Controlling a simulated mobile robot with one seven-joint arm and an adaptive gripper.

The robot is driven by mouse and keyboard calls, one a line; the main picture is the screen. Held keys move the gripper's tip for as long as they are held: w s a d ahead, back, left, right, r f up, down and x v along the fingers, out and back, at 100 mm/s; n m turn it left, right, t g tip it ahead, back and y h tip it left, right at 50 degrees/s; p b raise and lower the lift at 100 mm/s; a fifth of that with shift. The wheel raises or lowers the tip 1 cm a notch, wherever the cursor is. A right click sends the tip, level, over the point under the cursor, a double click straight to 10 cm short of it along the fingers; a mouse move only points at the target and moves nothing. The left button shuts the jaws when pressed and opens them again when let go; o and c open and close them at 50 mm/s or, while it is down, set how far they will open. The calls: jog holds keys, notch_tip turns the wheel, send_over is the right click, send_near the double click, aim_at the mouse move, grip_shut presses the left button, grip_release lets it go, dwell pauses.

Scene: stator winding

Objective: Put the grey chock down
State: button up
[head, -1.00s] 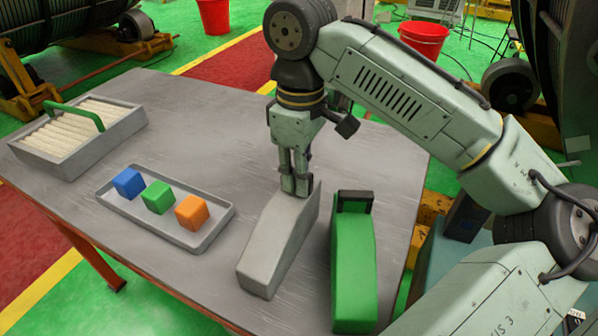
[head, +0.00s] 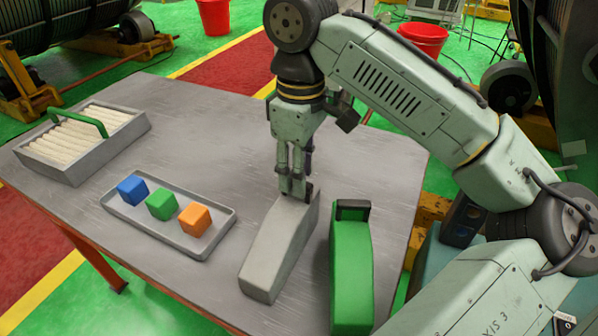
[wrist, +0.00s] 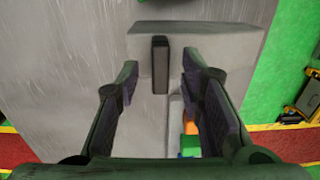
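The grey chock (head: 272,258), a long wedge-like block, rests on the table to the left of the green chock (head: 352,265). My gripper (head: 290,190) points down at the chock's far end, its fingertips close over the chock's top. A dark handle (head: 309,191) shows just right of the fingers. In the wrist view, the grey chock (wrist: 215,45) and its dark handle (wrist: 160,65) lie between the two spread fingers, with a gap on each side of the handle. My gripper is open. Exact fingertip height above the chock cannot be told.
A shallow grey tray (head: 222,236) with a blue, a green and an orange cube is left of the grey chock. A grey box (head: 66,172) with pale rods and a green handle stands at the far left. The table (head: 200,110) is clear behind the tray.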

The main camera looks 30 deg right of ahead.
notch_tip(320, 180, up, 9)
jog(key=shift+f, duration=0.1)
dwell(0.5)
